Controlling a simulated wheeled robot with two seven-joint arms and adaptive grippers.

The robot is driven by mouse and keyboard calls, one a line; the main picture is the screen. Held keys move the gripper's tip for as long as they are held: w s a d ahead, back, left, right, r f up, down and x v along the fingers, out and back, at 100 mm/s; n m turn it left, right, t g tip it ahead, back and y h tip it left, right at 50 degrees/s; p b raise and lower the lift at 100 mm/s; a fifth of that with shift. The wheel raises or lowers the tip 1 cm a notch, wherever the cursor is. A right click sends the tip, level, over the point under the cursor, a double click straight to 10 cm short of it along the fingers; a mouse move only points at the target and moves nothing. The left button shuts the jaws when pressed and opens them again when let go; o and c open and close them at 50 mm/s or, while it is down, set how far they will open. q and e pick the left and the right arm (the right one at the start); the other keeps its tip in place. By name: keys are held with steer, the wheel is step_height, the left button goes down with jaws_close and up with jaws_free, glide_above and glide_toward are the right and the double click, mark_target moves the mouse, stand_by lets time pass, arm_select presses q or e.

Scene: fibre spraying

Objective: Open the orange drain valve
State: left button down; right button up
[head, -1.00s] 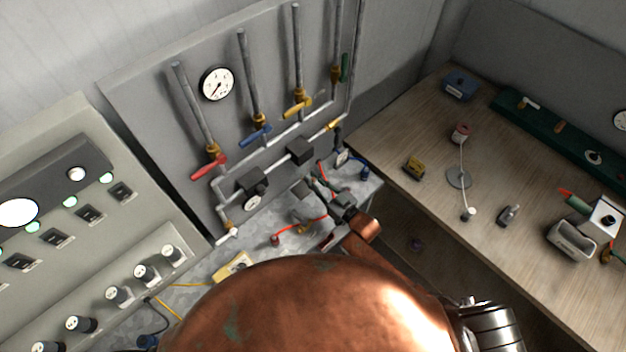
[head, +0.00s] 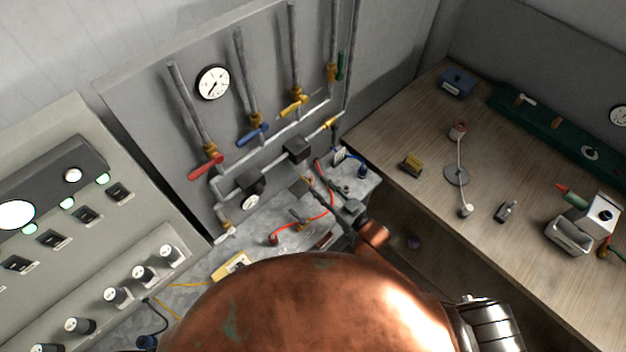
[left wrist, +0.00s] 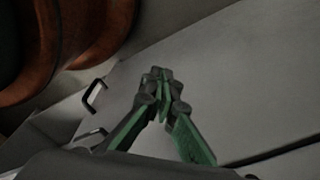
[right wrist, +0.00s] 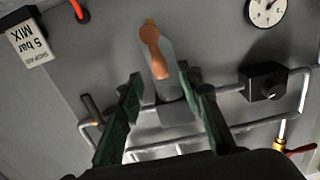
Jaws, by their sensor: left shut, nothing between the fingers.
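The orange valve handle (right wrist: 155,48) shows in the right wrist view, in front of a grey block. My right gripper (right wrist: 160,76) is open. Its green-lined fingers stand on either side of the handle's lower end in the picture, with visible gaps. I cannot tell whether they are deep enough to straddle it. In the head view the right gripper (head: 316,190) is small and dark above the grey bench, beside the pipe panel; the orange handle is not clear there. My left gripper (left wrist: 160,78) is shut and empty in front of a plain grey surface.
The panel carries a red handle (head: 206,166), a blue handle (head: 252,134), a yellow handle (head: 293,106) and a gauge (head: 213,83). Red hose lies on the grey bench. A black box with a knob (right wrist: 264,82) is right of the gripper. A wooden table (head: 400,205) stands right.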

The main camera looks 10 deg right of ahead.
steer(key=v, duration=0.7)
stand_by(0.5)
